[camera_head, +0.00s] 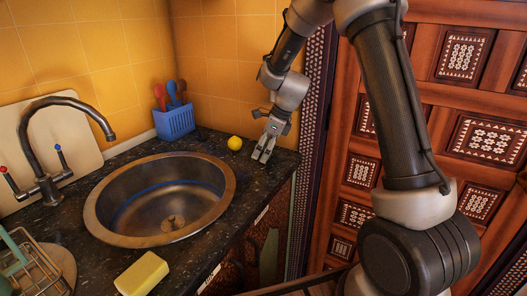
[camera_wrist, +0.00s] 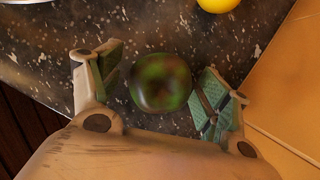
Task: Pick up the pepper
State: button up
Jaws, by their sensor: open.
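A round, dark green pepper with reddish-brown patches (camera_wrist: 160,83) lies on the speckled black countertop in the wrist view. My gripper (camera_wrist: 161,76) is open, with one green-padded finger on each side of the pepper. A gap shows between the pepper and each finger, narrower on the right. In the head view my gripper (camera_head: 263,154) points down at the right end of the counter, near the wall corner. I cannot make out the pepper there; the gripper appears to hide it.
A yellow round fruit (camera_head: 235,143) sits just left of my gripper. A blue utensil holder (camera_head: 175,123) stands by the wall. A round metal sink (camera_head: 105,222) fills the counter's middle, with a yellow sponge (camera_head: 142,274) in front. The counter's edge is close to my gripper.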

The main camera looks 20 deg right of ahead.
jog(key=c, duration=1.2)
jog(key=shift+r, duration=0.1)
